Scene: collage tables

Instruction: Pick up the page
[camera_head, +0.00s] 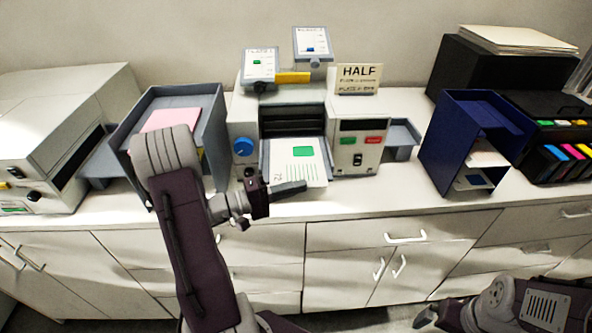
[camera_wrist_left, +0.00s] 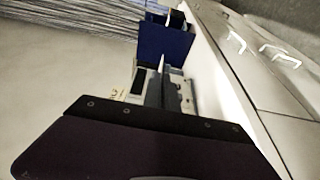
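A white page (camera_head: 312,170) with a green square and green stripes lies on the front tray of the grey machine in the middle of the counter. My left gripper (camera_head: 304,186) points right at the page's front edge, its dark fingers overlapping that edge in the head view. I cannot tell whether the fingers are around the page or just in front of it. In the left wrist view the fingers (camera_wrist_left: 163,82) show as a narrow dark shape, and the page is not clearly seen.
A grey tray stack (camera_head: 215,125) with a pink sheet (camera_head: 170,119) stands left of the machine. A HALF sign (camera_head: 358,79) stands on the machine. A blue tray stack (camera_head: 446,150) stands to the right. The counter's front strip (camera_head: 370,197) is clear.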

